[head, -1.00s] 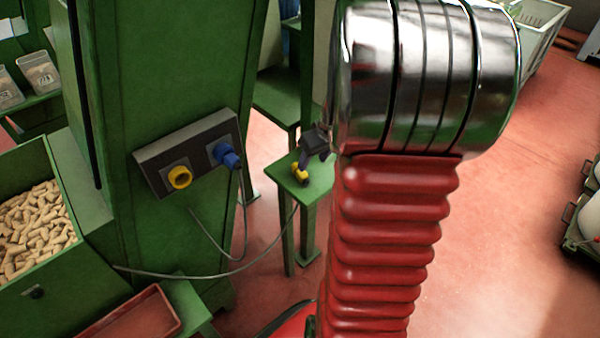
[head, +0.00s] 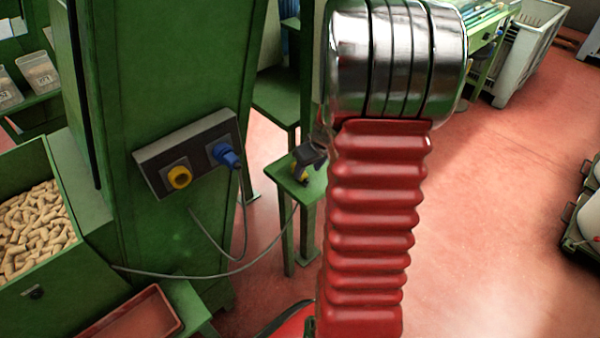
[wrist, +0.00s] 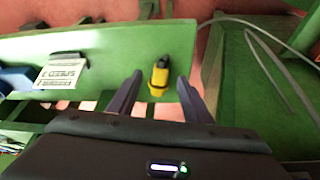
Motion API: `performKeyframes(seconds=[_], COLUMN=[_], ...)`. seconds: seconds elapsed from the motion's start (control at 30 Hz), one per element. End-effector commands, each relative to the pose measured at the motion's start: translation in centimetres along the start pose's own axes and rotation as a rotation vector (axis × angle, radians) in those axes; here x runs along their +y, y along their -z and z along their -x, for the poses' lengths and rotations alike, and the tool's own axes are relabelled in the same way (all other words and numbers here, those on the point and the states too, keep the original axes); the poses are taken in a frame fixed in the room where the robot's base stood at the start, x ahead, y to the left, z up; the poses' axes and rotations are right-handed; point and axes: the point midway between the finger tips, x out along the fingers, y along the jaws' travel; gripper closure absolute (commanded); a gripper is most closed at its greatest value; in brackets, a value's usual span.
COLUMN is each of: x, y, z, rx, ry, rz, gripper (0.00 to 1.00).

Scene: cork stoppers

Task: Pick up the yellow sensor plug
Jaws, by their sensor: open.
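The yellow sensor plug (wrist: 159,80) has a yellow body and a black end. It lies on a green shelf (wrist: 110,48) near that shelf's edge. In the wrist view it appears between the two dark fingers of my gripper (wrist: 160,77), with a gap on both sides. I cannot tell whether the fingertips are down at its height. In the head view my gripper (head: 307,158) is over the small green stand and partly covers the plug (head: 302,174). My gripper is open and empty.
A white label card (wrist: 62,73) and a blue thing (wrist: 18,79) are left of the plug. A socket box with a yellow socket (head: 179,177) and blue plug (head: 228,156) is on the green column. A grey cable (head: 245,268) hangs below.

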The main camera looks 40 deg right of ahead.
Motion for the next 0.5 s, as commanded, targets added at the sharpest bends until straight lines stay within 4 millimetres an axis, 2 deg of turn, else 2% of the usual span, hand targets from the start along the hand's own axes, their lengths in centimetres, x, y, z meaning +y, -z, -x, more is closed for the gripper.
performKeyframes(seconds=[0.3,0.5], x=[-0.2,-0.2], y=[-0.1,-0.1], z=[-3.6,-4.5], rx=[-0.002,-0.001], ry=[0.001,0.0], rz=[0.001,0.001], gripper=[0.55,0.55])
